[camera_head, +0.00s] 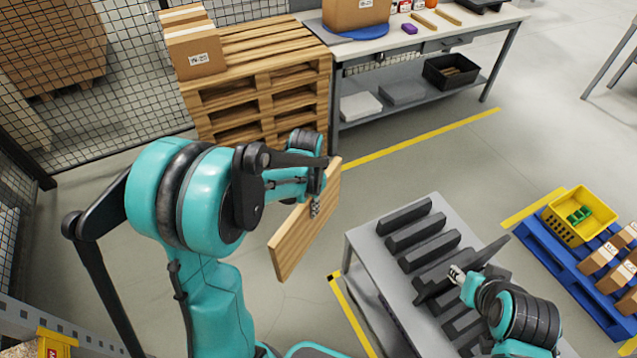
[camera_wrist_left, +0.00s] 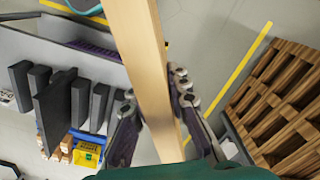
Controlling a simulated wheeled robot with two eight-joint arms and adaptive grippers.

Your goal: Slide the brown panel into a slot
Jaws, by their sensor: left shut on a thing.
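The brown panel (camera_head: 300,238) is a flat light-wood board, held upright and slanting over open floor to the left of the grey table. My left gripper (camera_head: 316,200) is shut on it near its right edge. In the left wrist view the panel (camera_wrist_left: 138,50) appears edge-on between the fingers of my left gripper (camera_wrist_left: 155,100). The dark slotted rack (camera_head: 420,235) on the table is a row of parallel blocks with gaps; it also shows in the left wrist view (camera_wrist_left: 100,103). My right gripper (camera_head: 457,273) is by a slanted dark plate (camera_head: 460,270) among the blocks; its finger state is unclear.
The grey table (camera_head: 357,236) edge lies between the panel and the rack. A wooden pallet stack (camera_head: 255,80) and a workbench (camera_head: 425,38) stand behind. A blue pallet (camera_head: 560,245) with a yellow crate (camera_head: 580,215) is at right. Floor around the panel is clear.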

